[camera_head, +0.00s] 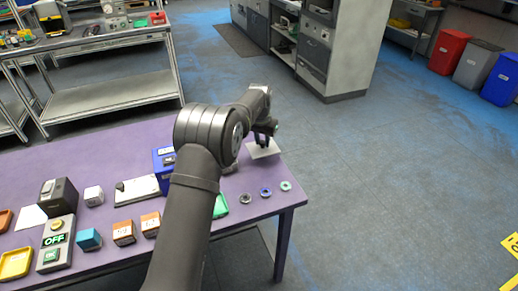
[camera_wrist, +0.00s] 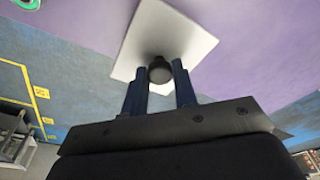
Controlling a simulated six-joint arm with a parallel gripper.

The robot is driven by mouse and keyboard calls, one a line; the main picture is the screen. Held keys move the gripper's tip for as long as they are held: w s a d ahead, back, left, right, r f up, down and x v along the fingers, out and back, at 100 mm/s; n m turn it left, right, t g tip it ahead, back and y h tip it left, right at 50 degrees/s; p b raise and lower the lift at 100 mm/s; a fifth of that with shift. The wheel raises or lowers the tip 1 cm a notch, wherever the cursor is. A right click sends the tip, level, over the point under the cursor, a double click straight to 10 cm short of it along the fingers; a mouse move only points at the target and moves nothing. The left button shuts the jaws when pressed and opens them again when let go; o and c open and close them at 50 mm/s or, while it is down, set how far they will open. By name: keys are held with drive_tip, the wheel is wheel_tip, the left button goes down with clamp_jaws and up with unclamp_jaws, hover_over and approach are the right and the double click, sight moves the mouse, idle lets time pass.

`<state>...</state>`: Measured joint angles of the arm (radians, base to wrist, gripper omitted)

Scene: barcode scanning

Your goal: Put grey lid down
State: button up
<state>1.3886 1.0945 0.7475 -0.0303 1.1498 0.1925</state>
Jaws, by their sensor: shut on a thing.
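The grey lid (camera_head: 264,149) is a flat, pale square plate near the far right corner of the purple table. In the wrist view the lid (camera_wrist: 182,38) shows its pale face and a round black knob (camera_wrist: 160,70). My gripper (camera_head: 265,140) is shut on the knob, with one dark blue finger on each side of it in the wrist view (camera_wrist: 158,75). The lid looks close to the table, but I cannot tell whether it touches. My arm hides part of the table's middle.
The purple table (camera_head: 120,152) holds a blue box (camera_head: 162,157), a white plate with a black knob (camera_head: 138,190), several small boxes and an OFF sign device (camera_head: 57,240). Open floor lies beyond that edge.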

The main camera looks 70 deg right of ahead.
sight(259, 146)
drive_tip(key=shift+w+d+f, duration=0.25)
drive_tip(key=shift+w+f, duration=0.25)
drive_tip(key=shift+w, duration=0.3)
drive_tip(key=shift+f, duration=1.95)
drive_tip(key=shift+f, duration=0.1)
drive_tip(key=o, duration=1)
drive_tip(key=shift+f, duration=0.1)
wheel_tip(259, 146, up, 12)
drive_tip(key=a, duration=0.1)
drive_tip(key=shift+a, duration=0.4)
